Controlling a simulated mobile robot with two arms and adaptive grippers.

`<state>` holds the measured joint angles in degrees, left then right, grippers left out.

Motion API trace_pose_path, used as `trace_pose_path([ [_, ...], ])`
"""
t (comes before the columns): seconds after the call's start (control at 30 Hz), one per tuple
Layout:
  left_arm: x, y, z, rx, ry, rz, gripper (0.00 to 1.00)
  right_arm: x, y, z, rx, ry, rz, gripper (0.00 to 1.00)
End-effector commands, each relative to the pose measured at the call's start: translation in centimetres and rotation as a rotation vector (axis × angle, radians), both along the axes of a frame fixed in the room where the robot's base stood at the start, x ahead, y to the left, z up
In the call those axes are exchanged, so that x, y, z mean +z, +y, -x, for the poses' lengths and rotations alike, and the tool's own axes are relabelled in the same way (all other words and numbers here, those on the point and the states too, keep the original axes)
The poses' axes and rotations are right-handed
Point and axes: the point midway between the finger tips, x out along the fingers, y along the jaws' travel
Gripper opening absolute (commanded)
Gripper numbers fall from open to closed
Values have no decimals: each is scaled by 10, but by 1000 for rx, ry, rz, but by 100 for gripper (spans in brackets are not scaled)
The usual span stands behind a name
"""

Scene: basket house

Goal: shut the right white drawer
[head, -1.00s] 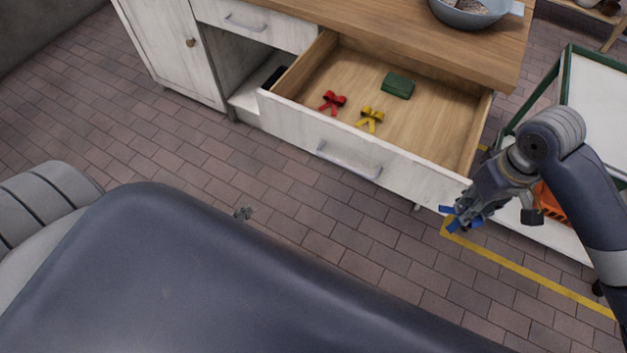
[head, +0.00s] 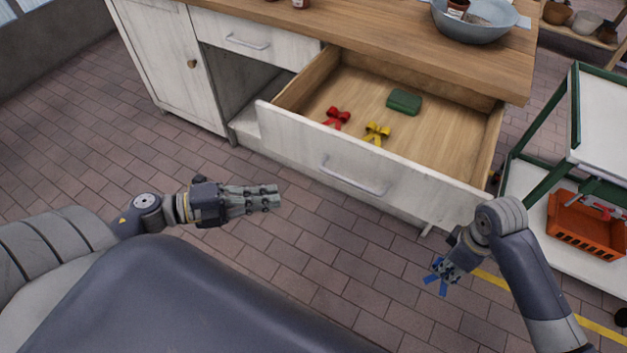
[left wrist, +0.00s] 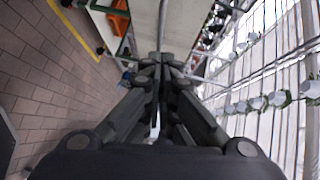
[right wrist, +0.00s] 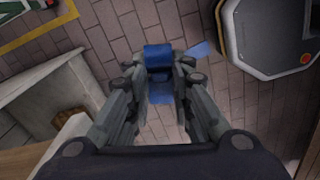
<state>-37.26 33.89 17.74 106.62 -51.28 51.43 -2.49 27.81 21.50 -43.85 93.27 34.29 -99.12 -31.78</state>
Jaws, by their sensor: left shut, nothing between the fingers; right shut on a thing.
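The right white drawer (head: 300,142) is pulled far out of the wooden-topped cabinet. Its metal handle (head: 352,178) is on the front panel. Inside lie a red bow (head: 336,118), a yellow bow (head: 377,133) and a green box (head: 404,102). My left gripper (head: 278,196) is shut and empty, left of the handle and apart from the drawer front. It also shows shut in the left wrist view (left wrist: 158,62). My right gripper (head: 440,272) is in front of the drawer's right end, apart from it. It is shut on a blue bow (right wrist: 158,58).
The left white drawer (head: 240,38) is shut above an open compartment. A grey bowl (head: 474,28) stands on the wooden top (head: 370,40). A green-framed cart (head: 545,125) with an orange basket (head: 585,230) stands at the right. Tiled floor is free before the cabinet.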

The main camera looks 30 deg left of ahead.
Motion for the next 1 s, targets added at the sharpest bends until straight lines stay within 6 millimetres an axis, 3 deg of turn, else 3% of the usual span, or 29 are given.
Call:
trace_pose_path([
  [0.43, -9, -62, -59, 3, -3, 5, 0, 13, 0, 0, -1, 1, 0, 14],
  [0.7, -17, -61, -88, 5, -1, 3, 0, 13, 0, 0, -2, 1, 0, 14],
  [1.0, -20, -62, -97, 4, 1, 3, 0, 14, 0, 0, -2, 1, 0, 14],
])
